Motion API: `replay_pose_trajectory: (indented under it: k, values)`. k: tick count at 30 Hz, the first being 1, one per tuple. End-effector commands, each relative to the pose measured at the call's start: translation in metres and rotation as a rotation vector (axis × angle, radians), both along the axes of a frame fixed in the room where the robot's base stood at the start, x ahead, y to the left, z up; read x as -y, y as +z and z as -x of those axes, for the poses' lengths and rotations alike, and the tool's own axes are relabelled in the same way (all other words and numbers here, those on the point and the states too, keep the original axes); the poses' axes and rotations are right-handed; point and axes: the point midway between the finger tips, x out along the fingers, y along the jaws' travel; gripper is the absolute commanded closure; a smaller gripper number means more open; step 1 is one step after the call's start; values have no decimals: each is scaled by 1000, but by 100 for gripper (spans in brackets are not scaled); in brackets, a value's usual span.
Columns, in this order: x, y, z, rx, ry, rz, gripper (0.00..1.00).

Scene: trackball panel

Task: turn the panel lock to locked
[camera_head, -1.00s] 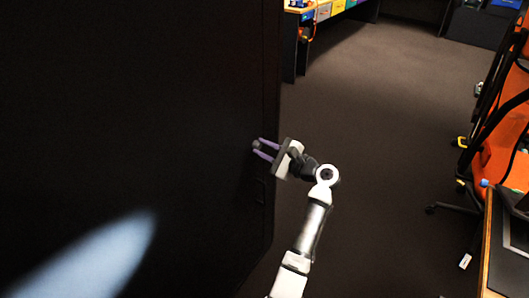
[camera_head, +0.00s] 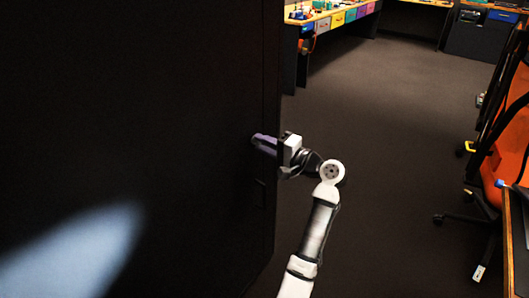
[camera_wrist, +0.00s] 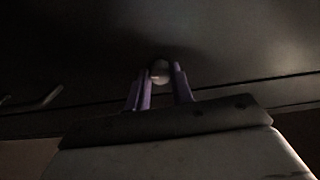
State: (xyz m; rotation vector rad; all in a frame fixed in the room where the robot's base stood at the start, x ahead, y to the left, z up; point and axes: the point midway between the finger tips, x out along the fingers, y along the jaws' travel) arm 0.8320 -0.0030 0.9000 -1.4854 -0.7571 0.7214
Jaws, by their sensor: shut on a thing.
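The dark panel (camera_head: 120,110) fills the left half of the head view. My gripper (camera_head: 260,142) is at its right part, with purple fingers pointing at the panel. In the wrist view, my gripper (camera_wrist: 161,78) is shut on a small round pale knob, the panel lock (camera_wrist: 160,70), which sits between the two fingertips. In the head view the fingers hide the lock. Its markings and turn angle cannot be read.
A handle-like bar (camera_wrist: 38,102) shows on the panel at the left of the wrist view. The panel's right edge is close to my gripper. An orange chair (camera_head: 505,150) stands at the right, and a workbench (camera_head: 335,18) at the back. The floor (camera_head: 390,120) between is clear.

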Motion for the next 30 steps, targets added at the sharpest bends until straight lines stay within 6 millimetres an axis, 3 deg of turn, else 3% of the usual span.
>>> replay_pose_trajectory:
  k: [12, 29, 30]
  values:
    - [0, -2, 0, 161, 1, 118, 100]
    - [0, 0, 0, 186, 1, 137, 100]
    - [0, 0, 0, 186, 1, 137, 76]
